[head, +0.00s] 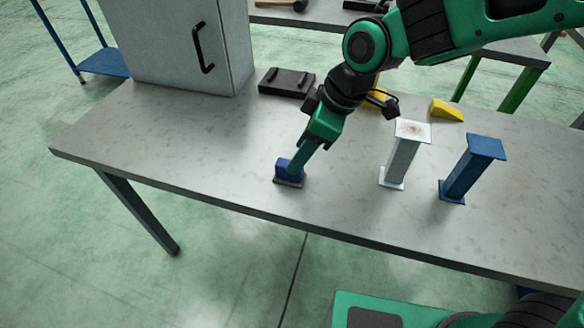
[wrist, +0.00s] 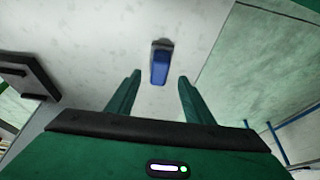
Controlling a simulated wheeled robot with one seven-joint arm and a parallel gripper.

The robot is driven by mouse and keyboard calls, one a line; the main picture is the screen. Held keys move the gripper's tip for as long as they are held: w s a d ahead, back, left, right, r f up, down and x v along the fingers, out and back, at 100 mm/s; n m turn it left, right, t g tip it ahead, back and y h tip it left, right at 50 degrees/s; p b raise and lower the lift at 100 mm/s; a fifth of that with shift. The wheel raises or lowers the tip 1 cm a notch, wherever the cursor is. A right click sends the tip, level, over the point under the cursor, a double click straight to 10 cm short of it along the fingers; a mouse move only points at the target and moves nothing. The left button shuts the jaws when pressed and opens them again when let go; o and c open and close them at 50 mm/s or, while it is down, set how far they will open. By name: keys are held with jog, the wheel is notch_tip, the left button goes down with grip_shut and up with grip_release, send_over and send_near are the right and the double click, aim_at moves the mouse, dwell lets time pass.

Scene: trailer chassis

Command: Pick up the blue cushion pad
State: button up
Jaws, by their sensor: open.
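The blue cushion pad (head: 287,172) is a small blue block on a dark base, lying on the grey table near its front edge. In the head view my green gripper (head: 297,165) reaches down right at it, and its fingers partly cover the pad. In the wrist view the pad (wrist: 160,65) lies ahead of the fingertips, roughly centred between them. My gripper (wrist: 157,84) is open and nothing is held between its fingers. Whether a finger touches the pad cannot be told.
A white post (head: 405,155) and a blue post (head: 470,168) stand to the right on the table (head: 230,165). A grey cabinet (head: 180,45) and a black fixture (head: 286,82) are at the back left. A yellow wedge (head: 447,110) lies behind the posts.

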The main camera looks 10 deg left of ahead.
aim_at(281, 176)
jog(key=shift+x, duration=3)
jog(key=shift+w+a+r, duration=0.1)
jog(key=shift+a, duration=0.1)
grip_shut()
